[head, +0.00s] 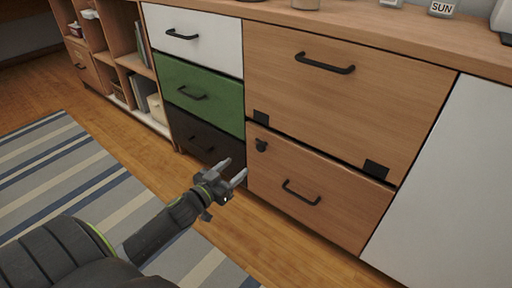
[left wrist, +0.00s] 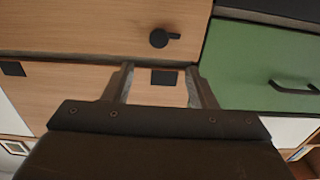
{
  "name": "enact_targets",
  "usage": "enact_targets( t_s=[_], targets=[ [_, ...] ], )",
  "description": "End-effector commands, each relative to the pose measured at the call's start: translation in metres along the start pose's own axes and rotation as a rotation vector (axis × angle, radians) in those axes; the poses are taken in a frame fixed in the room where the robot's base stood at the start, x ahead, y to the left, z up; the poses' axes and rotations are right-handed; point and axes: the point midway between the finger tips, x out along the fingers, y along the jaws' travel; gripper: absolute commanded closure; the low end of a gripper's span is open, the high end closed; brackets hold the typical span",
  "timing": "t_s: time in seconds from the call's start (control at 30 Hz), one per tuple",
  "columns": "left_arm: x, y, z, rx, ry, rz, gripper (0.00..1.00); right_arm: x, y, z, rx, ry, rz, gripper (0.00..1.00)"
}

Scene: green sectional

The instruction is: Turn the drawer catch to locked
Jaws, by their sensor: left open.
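The drawer catch (head: 261,145) is a small black knob at the upper left corner of the lower wooden drawer (head: 312,195). In the left wrist view, which appears upside down, the catch (left wrist: 159,38) has a short lever pointing to picture right. My left gripper (head: 233,170) is open and empty, in front of the cabinet, lower and to the left of the catch. In the left wrist view, the fingers (left wrist: 160,70) are spread below the catch in the picture, apart from it. My right gripper is not in view.
A black plate (head: 261,117) sits above the catch, and another (head: 375,170) lies to its right. The lower drawer has a black handle (head: 301,192). Green (head: 205,90) and dark drawers (head: 205,140) stand at the left. A striped rug (head: 80,170) covers part of the floor.

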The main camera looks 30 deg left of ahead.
Motion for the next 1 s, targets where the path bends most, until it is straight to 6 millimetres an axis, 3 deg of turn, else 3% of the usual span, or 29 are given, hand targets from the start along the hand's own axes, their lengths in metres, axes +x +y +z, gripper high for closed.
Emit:
enact_targets(
  t_s=[0.3,0.7,1.0],
  targets=[
    [0.023,0.002,-0.005,-0.003,-0.002,0.003,0.48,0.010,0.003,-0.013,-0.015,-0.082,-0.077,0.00],
    [0.090,0.002,0.000,-0.001,0.000,0.004,0.48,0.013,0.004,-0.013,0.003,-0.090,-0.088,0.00],
    [0.108,0.002,0.000,-0.001,-0.002,0.004,0.48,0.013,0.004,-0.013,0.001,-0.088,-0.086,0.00]
  ],
)
